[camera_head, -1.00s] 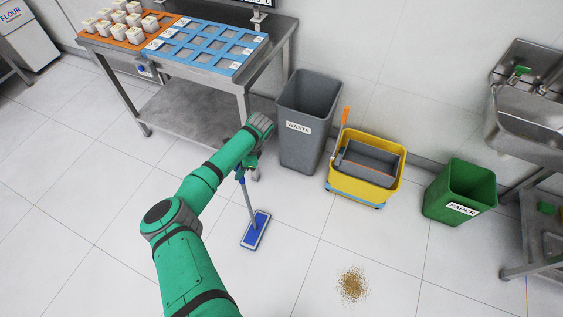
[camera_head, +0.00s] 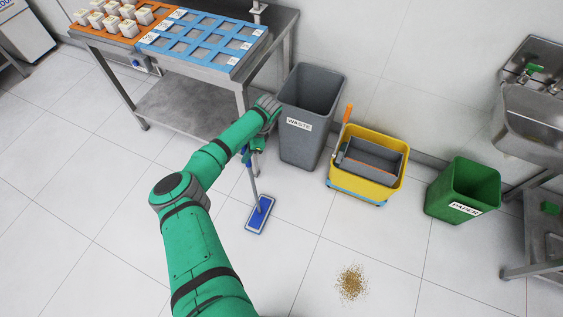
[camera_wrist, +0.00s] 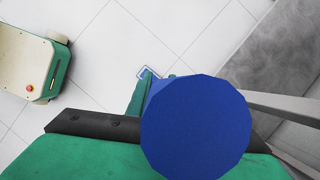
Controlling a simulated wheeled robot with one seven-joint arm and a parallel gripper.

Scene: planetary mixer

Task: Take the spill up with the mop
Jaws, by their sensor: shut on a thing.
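A brown granular spill (camera_head: 352,283) lies on the white tiled floor at the lower middle of the head view. The mop's flat blue head (camera_head: 259,214) rests on or just above the floor, to the upper left of the spill and apart from it. Its handle rises to my gripper (camera_head: 255,147), which is shut on it beside the metal table. In the wrist view the round blue handle end (camera_wrist: 195,127) fills the middle, close to the camera. My arm partly hides the gripper's fingers in the head view.
A grey waste bin (camera_head: 305,140) stands just right of my gripper. A yellow mop bucket (camera_head: 366,178) and green paper bin (camera_head: 463,190) stand further right by the wall. The metal table (camera_head: 190,100) is behind my arm. The floor between mop and spill is clear.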

